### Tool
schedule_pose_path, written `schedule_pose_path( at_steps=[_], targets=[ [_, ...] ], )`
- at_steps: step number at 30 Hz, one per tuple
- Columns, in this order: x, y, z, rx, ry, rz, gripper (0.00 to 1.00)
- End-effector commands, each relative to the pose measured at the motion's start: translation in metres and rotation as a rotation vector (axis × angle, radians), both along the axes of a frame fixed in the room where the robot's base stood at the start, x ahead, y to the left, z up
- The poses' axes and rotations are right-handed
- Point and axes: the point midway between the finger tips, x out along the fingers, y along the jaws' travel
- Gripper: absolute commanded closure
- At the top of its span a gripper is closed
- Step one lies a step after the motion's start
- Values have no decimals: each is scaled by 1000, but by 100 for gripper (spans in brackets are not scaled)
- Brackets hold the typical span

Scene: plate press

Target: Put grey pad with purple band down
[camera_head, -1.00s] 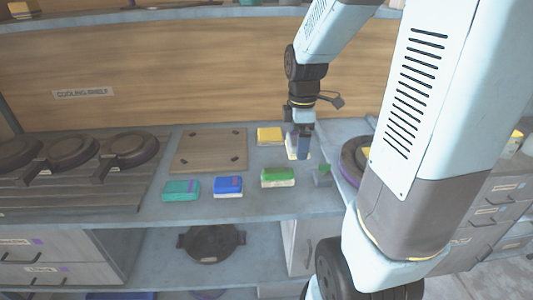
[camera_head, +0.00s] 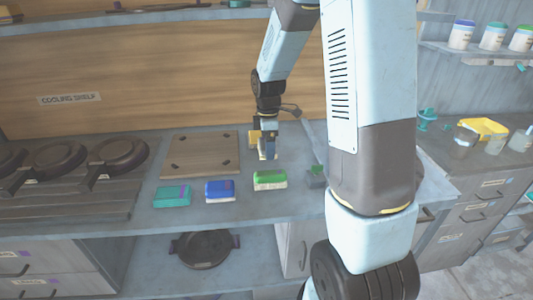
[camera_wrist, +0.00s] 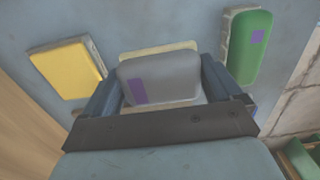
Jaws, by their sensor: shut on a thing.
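The grey pad with a purple band (camera_wrist: 170,72) is between the two fingers of my gripper (camera_wrist: 160,88) in the wrist view. A pale cream edge shows along its far side. My gripper is shut on the pad. In the head view my gripper (camera_head: 267,152) is low over the grey counter (camera_head: 310,200), behind the green pad (camera_head: 270,179). The held pad is mostly hidden by the fingers there. I cannot tell whether it touches the counter.
A yellow pad (camera_wrist: 67,68) lies left of the held pad in the wrist view, and the green pad (camera_wrist: 248,48) lies right. Blue (camera_head: 220,190) and teal (camera_head: 171,195) pads line the counter front. A wooden board (camera_head: 200,155) lies left. A small grey-green object (camera_head: 316,178) stands right.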

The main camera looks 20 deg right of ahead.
Motion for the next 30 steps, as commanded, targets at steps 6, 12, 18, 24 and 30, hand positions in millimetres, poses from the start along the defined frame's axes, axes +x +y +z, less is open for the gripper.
schedule_pose_path(
  at_steps=[6,12,18,24,30],
  targets=[
    [9,1,-10,0,-1,-1,41],
    [14,1,-25,0,3,-1,41],
    [13,2,-47,0,1,-1,41],
    [14,1,-47,0,0,-1,41],
    [13,1,-49,0,0,-2,2]
  ],
)
